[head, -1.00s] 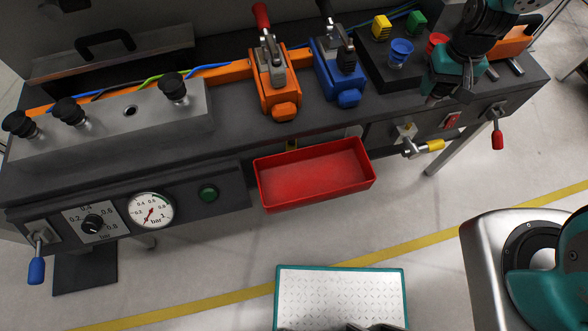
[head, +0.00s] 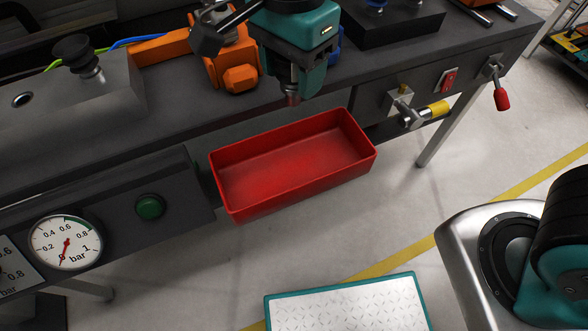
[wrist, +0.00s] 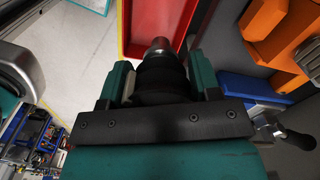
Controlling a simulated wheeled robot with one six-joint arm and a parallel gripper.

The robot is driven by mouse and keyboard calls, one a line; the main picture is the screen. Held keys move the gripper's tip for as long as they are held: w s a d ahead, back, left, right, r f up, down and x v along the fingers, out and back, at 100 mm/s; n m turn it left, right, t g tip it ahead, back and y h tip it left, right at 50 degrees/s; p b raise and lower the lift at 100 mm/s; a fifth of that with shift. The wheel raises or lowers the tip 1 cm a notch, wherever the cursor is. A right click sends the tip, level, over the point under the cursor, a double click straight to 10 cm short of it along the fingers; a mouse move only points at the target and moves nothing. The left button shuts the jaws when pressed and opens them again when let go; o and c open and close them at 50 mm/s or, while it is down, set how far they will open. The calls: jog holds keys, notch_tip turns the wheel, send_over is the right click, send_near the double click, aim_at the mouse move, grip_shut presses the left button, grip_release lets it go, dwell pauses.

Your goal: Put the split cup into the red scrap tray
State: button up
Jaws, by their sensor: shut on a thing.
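My gripper (head: 297,84) points down above the back rim of the red scrap tray (head: 367,150). In the wrist view its jaws (wrist: 161,82) are shut on a dark, ribbed cup (wrist: 160,72) with a metal end (wrist: 160,46), which I take to be the split cup. Only the metal end (head: 292,99) shows below the jaws in the head view. No split in it can be made out. The tray is open and empty, on the front of the bench. It also shows beyond the held cup in the wrist view (wrist: 123,30).
A black cup on a metal stem (head: 80,52) stands on a grey block beside an empty hole. An orange clamp (head: 238,78) is just left of my gripper. A valve with a yellow handle (head: 432,111) and a red-tipped lever (head: 501,98) stick out from the bench front.

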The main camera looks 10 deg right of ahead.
aim_at(292, 104)
notch_tip(292, 104, down, 19)
jog(key=b, duration=0.3)
jog(key=shift+f+b, duration=0.15)
jog(key=shift+b, duration=0.15)
jog(key=o, duration=1)
jog(key=shift+c, duration=0.2)
notch_tip(292, 104, up, 12)
jog(key=p, duration=0.2)
jog(key=shift+p, duration=0.3)
jog(key=s+d+r+n+y, duration=0.1)
jog(key=s+d+r+n, duration=0.2)
jog(key=n, duration=0.2)
jog(key=s+d+r+n+y, duration=0.1)
jog(key=s+d+r+n, duration=0.2)
jog(key=n, duration=0.3)
jog(key=s+d+r+n+y, duration=0.2)
jog(key=s+d+r+n, duration=0.1)
jog(key=n, duration=0.3)
jog(key=shift+s+d+r, duration=0.4)
jog(key=shift+s+d, duration=0.2)
